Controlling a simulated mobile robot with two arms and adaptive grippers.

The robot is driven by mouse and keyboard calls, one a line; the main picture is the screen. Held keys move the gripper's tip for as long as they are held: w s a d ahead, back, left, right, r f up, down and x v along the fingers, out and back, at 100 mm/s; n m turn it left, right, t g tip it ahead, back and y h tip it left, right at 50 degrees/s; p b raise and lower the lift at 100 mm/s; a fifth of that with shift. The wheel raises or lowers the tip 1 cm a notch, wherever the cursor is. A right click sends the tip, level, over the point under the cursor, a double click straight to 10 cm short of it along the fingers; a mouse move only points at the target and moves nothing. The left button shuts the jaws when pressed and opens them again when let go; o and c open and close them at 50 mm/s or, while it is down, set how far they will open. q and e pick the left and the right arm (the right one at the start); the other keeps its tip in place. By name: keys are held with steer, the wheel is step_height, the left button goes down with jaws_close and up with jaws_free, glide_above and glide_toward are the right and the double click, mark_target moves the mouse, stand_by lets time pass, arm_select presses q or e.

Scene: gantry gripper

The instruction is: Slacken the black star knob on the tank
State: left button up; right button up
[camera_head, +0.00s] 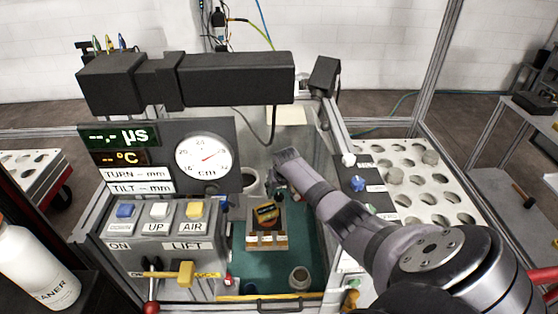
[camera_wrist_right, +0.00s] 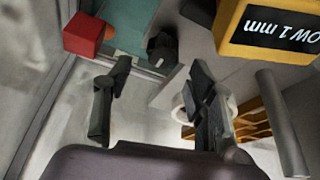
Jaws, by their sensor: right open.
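The tank (camera_head: 268,298) stands in the middle of the head view, with a teal floor. A small black knob (camera_wrist_right: 162,48) shows near the top middle of the right wrist view, by a pale edge above the teal floor; it looks like the star knob, but its lobes are not clear. My right gripper (camera_wrist_right: 160,70) is open, with its fingers apart and nothing between them. The knob lies just beyond the fingertips, in line with the gap. In the head view my right arm reaches into the tank from the right and hides the knob. My left gripper is not in view.
A yellow block with a dark label (camera_wrist_right: 272,28) is close to the right finger in the wrist view, and a red block (camera_wrist_right: 84,34) is at upper left. A black beam (camera_head: 235,78) hangs over the tank. A control panel (camera_head: 165,245) stands left, a perforated rack (camera_head: 425,200) right.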

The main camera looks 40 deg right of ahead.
mark_target(279, 196)
step_height(279, 196, up, 8)
steer(key=shift+f, duration=0.15)
stand_by(0.6)
